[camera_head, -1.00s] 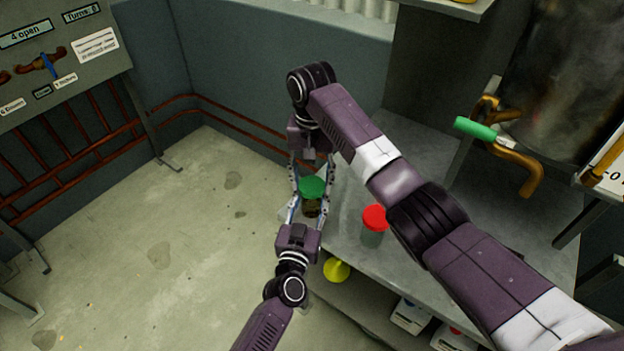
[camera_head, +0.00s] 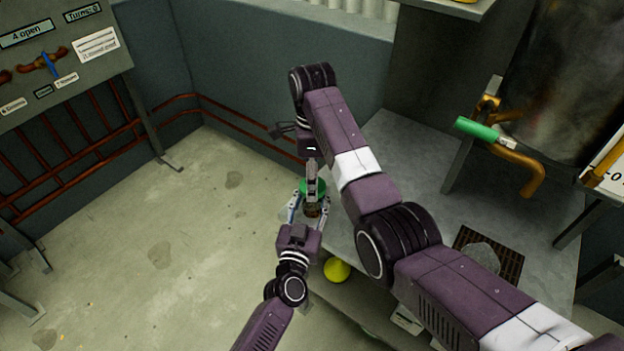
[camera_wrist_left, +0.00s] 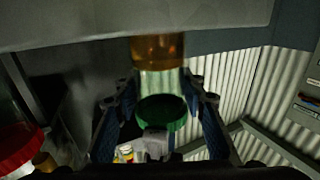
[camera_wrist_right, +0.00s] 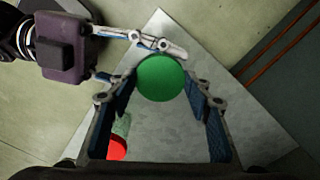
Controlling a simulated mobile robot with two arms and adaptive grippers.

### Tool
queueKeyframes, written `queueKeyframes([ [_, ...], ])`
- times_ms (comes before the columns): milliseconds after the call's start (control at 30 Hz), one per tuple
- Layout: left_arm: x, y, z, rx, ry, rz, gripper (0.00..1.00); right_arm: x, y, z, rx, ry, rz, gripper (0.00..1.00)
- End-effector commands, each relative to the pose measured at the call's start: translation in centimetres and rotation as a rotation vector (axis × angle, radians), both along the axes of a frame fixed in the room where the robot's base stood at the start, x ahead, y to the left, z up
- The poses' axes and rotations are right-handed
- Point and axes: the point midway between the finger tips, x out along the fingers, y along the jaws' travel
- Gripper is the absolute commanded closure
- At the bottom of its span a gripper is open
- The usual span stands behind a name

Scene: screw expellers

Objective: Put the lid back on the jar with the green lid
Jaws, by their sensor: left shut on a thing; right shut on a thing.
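The green lid (camera_head: 312,186) sits at the mouth of the jar (camera_head: 313,211), a clear jar with amber contents. In the left wrist view the jar (camera_wrist_left: 158,50) appears upside down, with the green lid (camera_wrist_left: 161,113) at its mouth end; whether it is fully seated I cannot tell. My left gripper (camera_head: 309,208) is shut on the jar's sides, from the near side. My right gripper (camera_wrist_right: 160,84) comes from above and is shut on the green lid, which lies between its fingertips in the right wrist view.
A jar with a red lid (camera_wrist_right: 117,149) stands on the grey metal table (camera_head: 408,150). A yellow object (camera_head: 336,270) is below the table's front edge. A green-handled crank (camera_head: 477,128) and a dark grate (camera_head: 490,252) are to the right. Open floor lies left.

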Motion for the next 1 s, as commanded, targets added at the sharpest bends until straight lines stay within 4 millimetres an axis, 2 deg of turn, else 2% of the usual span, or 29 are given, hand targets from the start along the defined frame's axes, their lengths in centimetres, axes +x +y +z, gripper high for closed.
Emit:
queueKeyframes([
  [167, -0.1, 0.0, -0.2, 0.002, 0.004, -0.001, 1.00, 0.1, 0.0, 0.2, 0.001, -0.005, 0.002, 0.64],
  [200, -0.1, 0.0, -0.2, 0.002, 0.004, -0.001, 1.00, 0.1, 0.0, 0.2, 0.001, -0.005, 0.002, 0.52],
  [333, -0.1, 0.0, -0.2, 0.002, 0.004, -0.001, 1.00, 0.1, 0.0, 0.1, 0.001, -0.004, 0.003, 0.38],
  [367, -0.1, 0.0, -0.2, 0.002, 0.004, -0.001, 1.00, 0.1, 0.0, 0.1, 0.000, -0.004, 0.003, 0.37],
  [667, -0.1, 0.0, -0.2, 0.001, 0.003, -0.001, 1.00, 0.1, 0.0, 0.3, 0.000, -0.002, 0.004, 0.37],
  [1000, 0.0, 0.0, -0.1, 0.000, 0.002, -0.001, 1.00, 0.1, 0.0, 4.1, 0.002, -0.003, 0.004, 0.37],
])
